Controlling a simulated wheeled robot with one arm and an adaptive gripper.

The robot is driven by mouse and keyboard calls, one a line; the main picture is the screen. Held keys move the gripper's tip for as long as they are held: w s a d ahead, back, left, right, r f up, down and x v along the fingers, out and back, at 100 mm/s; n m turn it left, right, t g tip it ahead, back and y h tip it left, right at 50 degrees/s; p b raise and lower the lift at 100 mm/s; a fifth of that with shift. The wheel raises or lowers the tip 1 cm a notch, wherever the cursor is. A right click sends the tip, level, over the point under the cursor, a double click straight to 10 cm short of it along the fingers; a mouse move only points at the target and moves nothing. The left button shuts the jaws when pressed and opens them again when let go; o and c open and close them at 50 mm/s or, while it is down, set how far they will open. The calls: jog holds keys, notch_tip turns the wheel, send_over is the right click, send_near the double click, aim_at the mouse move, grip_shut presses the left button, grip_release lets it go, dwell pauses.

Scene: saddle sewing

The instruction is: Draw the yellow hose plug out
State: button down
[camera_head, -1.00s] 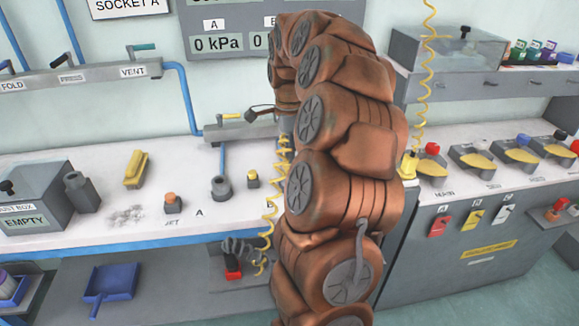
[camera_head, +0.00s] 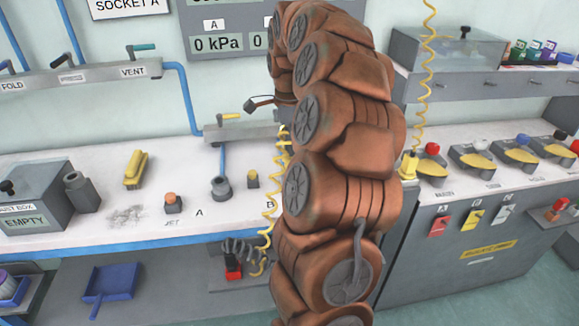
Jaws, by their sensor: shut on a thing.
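A yellow coiled hose (camera_head: 268,212) hangs in front of the white bench, just left of my copper-coloured arm. Its upper end goes behind the arm near the grey wall fitting (camera_head: 238,131) with a yellow lever. The plug at that end is hidden. A second yellow coiled hose (camera_head: 427,75) hangs at the right and ends in a yellow fitting (camera_head: 409,166) beside the arm, at the cabinet's edge. My gripper is hidden behind my arm links, so its fingers and what they touch do not show.
On the bench (camera_head: 110,205) stand a grey socket (camera_head: 221,188) near label A, a small yellow-topped block (camera_head: 253,179), an orange-topped jet button (camera_head: 173,203), a yellow brush (camera_head: 135,169) and a grey dust box (camera_head: 35,197). A control cabinet (camera_head: 480,235) stands right.

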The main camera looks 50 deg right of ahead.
jog(key=shift+r, duration=0.35)
jog(key=shift+r, duration=1.9)
